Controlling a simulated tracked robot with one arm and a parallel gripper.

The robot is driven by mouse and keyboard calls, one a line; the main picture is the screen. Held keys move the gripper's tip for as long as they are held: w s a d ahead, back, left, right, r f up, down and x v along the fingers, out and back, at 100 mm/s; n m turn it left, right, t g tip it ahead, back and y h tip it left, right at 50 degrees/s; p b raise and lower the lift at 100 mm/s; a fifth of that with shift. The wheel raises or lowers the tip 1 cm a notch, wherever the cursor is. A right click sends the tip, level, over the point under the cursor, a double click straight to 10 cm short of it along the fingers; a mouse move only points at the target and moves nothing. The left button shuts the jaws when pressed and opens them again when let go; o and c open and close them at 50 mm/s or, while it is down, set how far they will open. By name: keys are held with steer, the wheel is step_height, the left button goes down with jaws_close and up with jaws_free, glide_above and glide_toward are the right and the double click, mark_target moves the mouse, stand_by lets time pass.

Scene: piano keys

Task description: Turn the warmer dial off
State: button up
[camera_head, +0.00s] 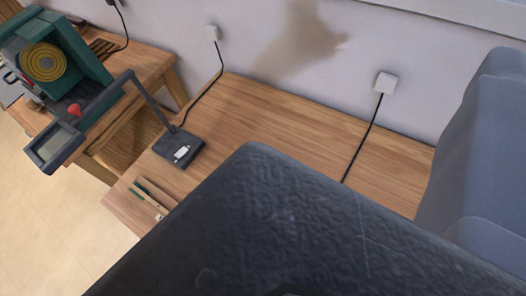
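I cannot make out a dial that is clearly the warmer's. A green machine (85,50) with a gold ringed disc (43,62) on its front stands on the left wooden table. My gripper's fingers do not show.
A grey arm-like device (182,148) with a white part on its base stands on the wooden table (260,110) and reaches left. Its cord runs to a wall socket (212,33). Another corded socket (386,83) is further right. Pencil-like items (150,195) lie near the left edge. A blue-grey body (480,160) blocks the right.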

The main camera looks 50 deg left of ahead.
steer(key=shift+d, duration=0.15)
steer(key=o, duration=0.4)
steer(key=w+a+f+m+g+y+p, duration=0.2)
steer(key=w+a+f+g, duration=0.3)
steer(key=f, duration=0.4)
steer(key=w+a+f+m+g+y+p, duration=0.1)
steer(key=w+a+f+g+y+p, duration=0.1)
steer(key=w+a+f+g, duration=0.5)
steer(key=s+a+f+m+g+p, duration=0.1)
steer(key=a+f, duration=0.3)
steer(key=f, duration=0.8)
steer(key=s+a+f+m+g+p, duration=0.1)
steer(key=s+a+f+m+g, duration=0.1)
steer(key=f, duration=0.9)
steer(key=s+a+f+m+g+h+p, duration=0.1)
steer(key=a+f, duration=0.5)
steer(key=f, duration=0.6)
steer(key=shift+s+f+m+g+p, duration=0.2)
steer(key=shift+s+m+g+p, duration=0.15)
steer(key=shift+s+g, duration=0.45)
steer(key=shift+s+f+m+g+p, duration=0.2)
steer(key=shift+s+m+g, duration=0.15)
steer(key=shift+s+g, duration=0.45)
steer(key=shift+s+r, duration=0.1)
steer(key=shift+s, duration=0.1)
